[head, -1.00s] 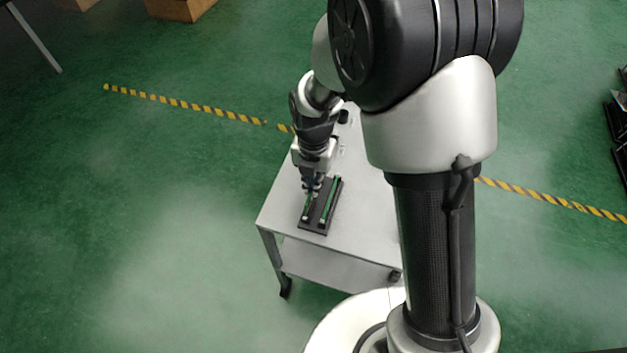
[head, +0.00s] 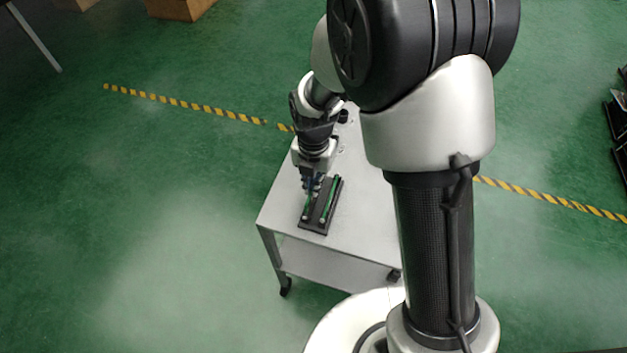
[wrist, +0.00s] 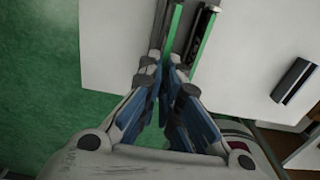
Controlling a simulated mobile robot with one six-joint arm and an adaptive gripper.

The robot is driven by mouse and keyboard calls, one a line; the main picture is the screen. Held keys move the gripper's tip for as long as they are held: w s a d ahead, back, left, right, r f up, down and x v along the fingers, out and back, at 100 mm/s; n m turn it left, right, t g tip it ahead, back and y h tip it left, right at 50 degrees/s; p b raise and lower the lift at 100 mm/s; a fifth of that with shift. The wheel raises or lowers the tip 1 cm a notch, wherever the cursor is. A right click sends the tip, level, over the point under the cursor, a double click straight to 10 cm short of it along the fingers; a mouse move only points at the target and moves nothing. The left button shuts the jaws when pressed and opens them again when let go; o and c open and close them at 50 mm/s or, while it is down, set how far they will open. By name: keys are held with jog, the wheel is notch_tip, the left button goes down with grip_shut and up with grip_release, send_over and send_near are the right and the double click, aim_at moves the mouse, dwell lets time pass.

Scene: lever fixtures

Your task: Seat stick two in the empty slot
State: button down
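A black two-slot holder (head: 316,226) lies on the cart top in the head view. A green stick (head: 329,200) lies along its right slot, and it also shows in the wrist view (wrist: 206,38). A second green stick (head: 307,206) lies along the left slot; whether it is fully down is unclear. My gripper (head: 311,190) is at this left stick, pointing down. In the wrist view my gripper (wrist: 166,68) has its fingertips close together with a narrow gap, in line with the left stick (wrist: 173,22). Contact between fingers and stick is hidden.
The grey cart top (head: 357,215) is bare around the holder. A small black object (head: 343,116) stands at its far end. A dark bar (wrist: 292,80) lies on the pale surface at right in the wrist view. Green floor surrounds the cart.

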jog(key=shift+f+b, duration=1.3)
jog(key=shift+f, duration=0.65)
jog(key=c, duration=1.7)
grip_release()
jog(key=shift+r, duration=0.15)
notch_tip(320, 180, up, 11)
jog(key=shift+r, duration=0.4)
